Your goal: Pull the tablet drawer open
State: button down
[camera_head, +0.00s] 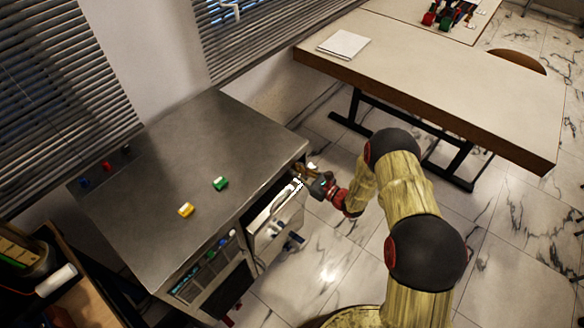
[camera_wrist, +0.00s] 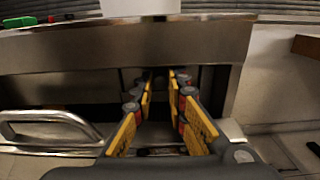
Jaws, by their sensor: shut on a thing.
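The tablet drawer (camera_head: 276,226) stands partly open at the front of the dark metal cabinet (camera_head: 150,165), with pale contents showing inside. In the wrist view a curved metal bar handle (camera_wrist: 45,118) lies left of my fingers. My gripper (camera_head: 308,174) is at the drawer's right end, just beyond the cabinet's front corner. In the wrist view my gripper (camera_wrist: 160,78) has its yellow-padded fingers pointing toward the cabinet, with a narrow gap between the tips. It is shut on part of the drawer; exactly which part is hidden.
A yellow block (camera_head: 186,210) and a green block (camera_head: 220,184) lie on the cabinet top. A long table (camera_head: 440,85) stands at the back right. The marble floor (camera_head: 325,255) is clear in front.

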jog(key=shift+d, duration=0.15)
dwell(0.4)
jog(key=p+v, duration=0.1)
jog(key=v, duration=1.3)
jog(key=shift+p, duration=0.3)
jog(key=c, duration=1.8)
grip_release()
jog(key=shift+c, duration=0.2)
jog(key=shift+o, duration=0.2)
jog(key=v, duration=1.2)
jog(key=shift+f, duration=0.1)
